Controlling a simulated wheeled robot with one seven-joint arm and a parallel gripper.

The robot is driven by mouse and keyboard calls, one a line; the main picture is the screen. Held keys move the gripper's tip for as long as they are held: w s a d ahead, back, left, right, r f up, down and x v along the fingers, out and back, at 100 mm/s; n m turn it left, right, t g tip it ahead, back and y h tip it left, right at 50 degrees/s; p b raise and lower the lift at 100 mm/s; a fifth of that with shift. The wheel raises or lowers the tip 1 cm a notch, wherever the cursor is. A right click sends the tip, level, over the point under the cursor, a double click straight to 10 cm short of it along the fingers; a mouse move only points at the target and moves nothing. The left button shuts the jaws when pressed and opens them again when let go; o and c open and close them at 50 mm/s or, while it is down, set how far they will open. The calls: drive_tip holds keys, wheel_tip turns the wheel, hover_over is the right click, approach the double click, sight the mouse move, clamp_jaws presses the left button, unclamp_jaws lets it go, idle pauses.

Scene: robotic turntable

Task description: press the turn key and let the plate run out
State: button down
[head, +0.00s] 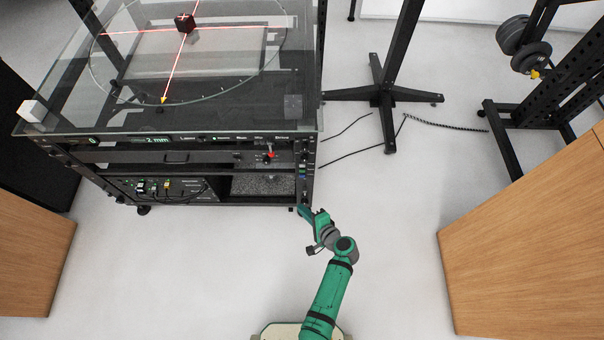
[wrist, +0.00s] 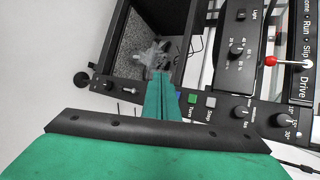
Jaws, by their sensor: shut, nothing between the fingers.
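The turn key is a small green square button (wrist: 192,98) marked "Turn" on the black panel in the wrist view. A pale key (wrist: 210,102) marked "Stop" sits beside it. My gripper (wrist: 161,76) is shut and empty, its fingertips just left of the turn key in the picture; I cannot tell how far above the panel they are. In the head view my gripper (head: 304,211) is at the cabinet's lower right front corner.
A red-knobbed Drive lever (wrist: 270,61) and several dials, one a black knob (wrist: 240,112), are near the keys. An open compartment (wrist: 150,45) lies beyond the fingertips. Wooden cabinets stand left and right (head: 530,230). A black stand (head: 385,95) is behind.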

sight(302, 171)
drive_tip(key=shift+w+d+r+m+y, duration=0.15)
drive_tip(key=shift+w+r+y, duration=0.1)
drive_tip(key=shift+w+r, duration=0.35)
drive_tip(key=shift+w+d+r+m+y, duration=0.15)
drive_tip(key=shift+w+r+y, duration=0.15)
drive_tip(key=shift+w, duration=0.4)
drive_tip(key=w, duration=0.8)
drive_tip(key=shift+w, duration=0.35)
drive_tip(key=shift+w, duration=0.15)
idle(1.0)
drive_tip(key=shift+w, duration=0.15)
idle(0.3)
drive_tip(key=shift+w+a, duration=0.1)
drive_tip(key=shift+w, duration=0.15)
idle(0.4)
